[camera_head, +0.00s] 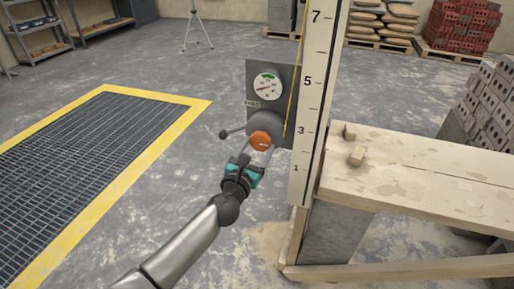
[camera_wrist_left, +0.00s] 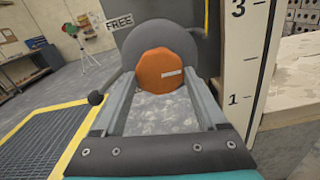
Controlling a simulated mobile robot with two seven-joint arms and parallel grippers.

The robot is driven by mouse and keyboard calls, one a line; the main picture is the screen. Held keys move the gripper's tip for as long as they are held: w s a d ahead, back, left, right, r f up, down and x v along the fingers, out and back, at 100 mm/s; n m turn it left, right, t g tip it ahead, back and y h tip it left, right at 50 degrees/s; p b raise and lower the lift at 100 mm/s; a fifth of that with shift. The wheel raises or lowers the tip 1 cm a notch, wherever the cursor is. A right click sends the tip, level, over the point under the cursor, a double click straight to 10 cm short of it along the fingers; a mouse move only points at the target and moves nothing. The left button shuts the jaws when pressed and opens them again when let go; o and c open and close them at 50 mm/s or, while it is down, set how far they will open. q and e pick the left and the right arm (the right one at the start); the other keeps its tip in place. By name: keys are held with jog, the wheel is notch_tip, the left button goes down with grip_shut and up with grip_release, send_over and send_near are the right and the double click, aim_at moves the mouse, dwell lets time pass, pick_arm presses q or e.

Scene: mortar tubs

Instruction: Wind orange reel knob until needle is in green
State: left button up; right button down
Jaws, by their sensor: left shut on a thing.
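The orange reel knob (camera_head: 260,140) sits on the front of a round grey reel (camera_head: 266,124) on a dark upright panel (camera_head: 255,92). The gauge (camera_head: 268,86) is above it, with a white face and a green band; its needle is too small to read surely. My left gripper (camera_head: 259,147) has its two fingers on either side of the knob and is shut on it. The left wrist view shows the knob (camera_wrist_left: 163,70) between the fingertips, with a pale mark on its face. My right gripper is not in view.
A lever with a dark ball (camera_head: 224,134) sticks out left of the reel. A tall numbered board (camera_head: 309,100) stands right of the panel, with a yellow line (camera_head: 294,75) beside it. A wooden bench (camera_head: 420,180) is at the right. A yellow-edged floor grate (camera_head: 80,150) lies at the left.

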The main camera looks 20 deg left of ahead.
pick_arm(q)
jog(key=shift+c, duration=0.3)
jog(key=shift+m+p, duration=0.45)
jog(key=shift+m, duration=0.25)
jog(key=m+p, duration=0.1)
jog(key=m, duration=0.2)
jog(key=m+p, duration=0.2)
jog(key=m, duration=0.3)
jog(key=shift+a+r+m, duration=0.1)
jog(key=shift+m, duration=0.3)
jog(key=m+p, duration=0.1)
jog(key=m, duration=0.2)
jog(key=m+p, duration=0.1)
jog(key=m, duration=0.3)
jog(key=shift+r, duration=0.15)
jog(key=m+p, duration=0.1)
jog(key=m, duration=0.2)
jog(key=shift+m, duration=0.7)
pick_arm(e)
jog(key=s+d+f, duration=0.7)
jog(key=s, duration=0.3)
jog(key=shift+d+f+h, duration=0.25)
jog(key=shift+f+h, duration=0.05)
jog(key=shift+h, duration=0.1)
pick_arm(q)
jog(key=shift+p, duration=0.3)
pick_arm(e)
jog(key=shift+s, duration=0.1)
